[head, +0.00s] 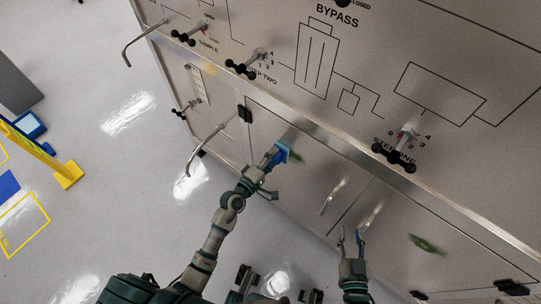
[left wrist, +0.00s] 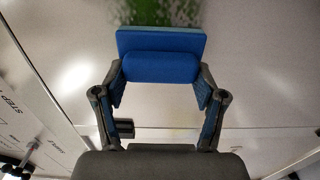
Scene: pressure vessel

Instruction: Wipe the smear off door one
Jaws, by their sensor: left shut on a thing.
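My left gripper (head: 275,156) is shut on a blue sponge (head: 282,151), held at the left lower door (head: 305,178) of the panel. In the left wrist view the sponge (left wrist: 160,58) sits between both fingers. A green smear (head: 296,157) shows just right of the sponge, partly hidden by it. It also shows beyond the sponge in the left wrist view (left wrist: 168,12). A second green smear (head: 428,244) is on the right lower door (head: 455,262). I cannot read which door is number one. My right gripper (head: 351,233) is open and empty, below the door handles.
Two door handles (head: 333,196) stick out near the seam between the doors. Black-handled valves (head: 394,154) and a bent pipe handle (head: 205,150) project from the panel. A yellow stand (head: 45,155) is at the far left. Floor is clear between.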

